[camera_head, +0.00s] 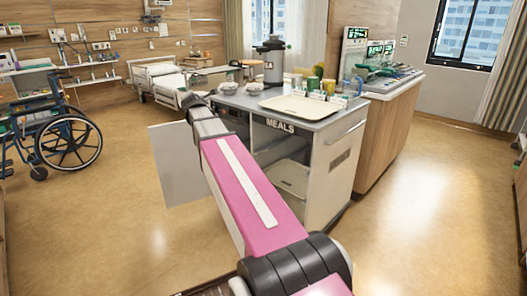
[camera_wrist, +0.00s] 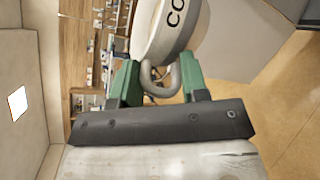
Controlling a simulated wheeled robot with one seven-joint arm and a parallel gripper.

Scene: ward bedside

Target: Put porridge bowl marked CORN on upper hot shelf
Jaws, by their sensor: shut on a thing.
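In the wrist view, a white bowl (camera_wrist: 172,32) with dark lettering starting "CO" shows at the top; the rest of the word is cut off. My gripper (camera_wrist: 159,76) has green fingers shut on the bowl's grey loop handle. In the head view my arm reaches toward the left side of the meal trolley, and the bowl and fingers are not clearly visible. The trolley (camera_head: 335,165), marked MEALS, has an open compartment under its top, partly hidden by my arm. A pale tray or shelf (camera_head: 291,176) shows low inside it.
A white door panel (camera_head: 170,165) stands open left of the trolley. On top are a beige tray (camera_head: 300,107), two bowls (camera_head: 228,88), an urn (camera_head: 269,60) and several cups. A wheelchair (camera_head: 65,140) stands left, a bed (camera_head: 165,80) behind. Floor to the right is clear.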

